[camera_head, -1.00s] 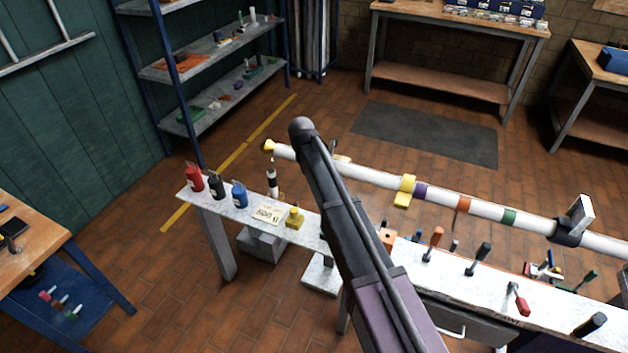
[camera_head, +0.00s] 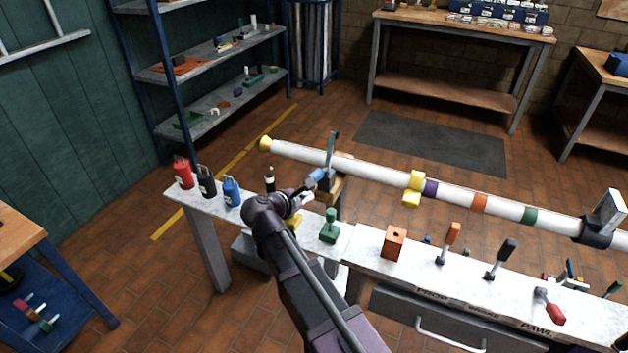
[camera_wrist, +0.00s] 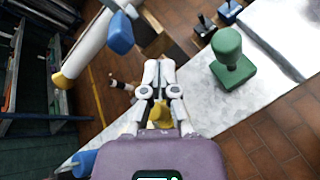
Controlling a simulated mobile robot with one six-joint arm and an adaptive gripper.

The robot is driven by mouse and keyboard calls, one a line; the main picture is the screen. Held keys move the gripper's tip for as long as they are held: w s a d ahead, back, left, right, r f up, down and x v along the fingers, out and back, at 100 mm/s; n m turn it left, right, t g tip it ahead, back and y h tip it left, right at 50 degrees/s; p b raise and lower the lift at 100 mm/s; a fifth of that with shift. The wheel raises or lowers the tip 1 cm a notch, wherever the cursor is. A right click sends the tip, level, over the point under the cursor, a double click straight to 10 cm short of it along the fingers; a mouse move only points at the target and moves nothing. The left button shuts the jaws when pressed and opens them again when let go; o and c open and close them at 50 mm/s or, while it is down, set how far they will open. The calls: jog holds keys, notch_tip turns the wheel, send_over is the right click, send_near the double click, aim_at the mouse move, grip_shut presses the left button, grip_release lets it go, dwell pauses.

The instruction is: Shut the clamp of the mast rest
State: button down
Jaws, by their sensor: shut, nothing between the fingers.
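The white mast (camera_head: 385,174) lies across the scene behind the bench, with a yellow end cap at its left. The wooden mast rest (camera_head: 341,190) is under it near that end. A dark clamp body with a grey arm (camera_head: 332,146) stands upright there, and a blue grip (camera_head: 318,176) points toward my gripper. The blue grip (camera_wrist: 120,34) also shows beside the mast (camera_wrist: 92,38) in the wrist view. My gripper (camera_head: 311,187) is shut and empty close to the blue grip; I cannot tell whether they touch. In the wrist view its fingertips (camera_wrist: 160,66) are right of the grip, apart in the picture.
On the bench (camera_head: 368,265) stand a green knob (camera_head: 330,228), an orange block (camera_head: 394,243), several levers, and red, black and blue bottles at the left end. A yellow knob (camera_wrist: 160,114) shows between the fingers. A second holder (camera_head: 600,220) is on the mast at right.

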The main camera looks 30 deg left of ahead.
jog(key=s+n+t+y+b, duration=0.1)
jog(key=n, duration=0.2)
jog(key=s+a+r+n+t+y+b, duration=0.1)
jog(key=s+n, duration=0.1)
jog(key=n, duration=0.1)
jog(key=s+n+t+y+b, duration=0.1)
jog(key=s+n+t, duration=0.1)
jog(key=n, duration=0.1)
jog(key=shift+s+a+r, duration=0.1)
jog(key=shift+a+r, duration=0.05)
jog(key=shift+r, duration=0.05)
jog(key=shift+w, duration=0.2)
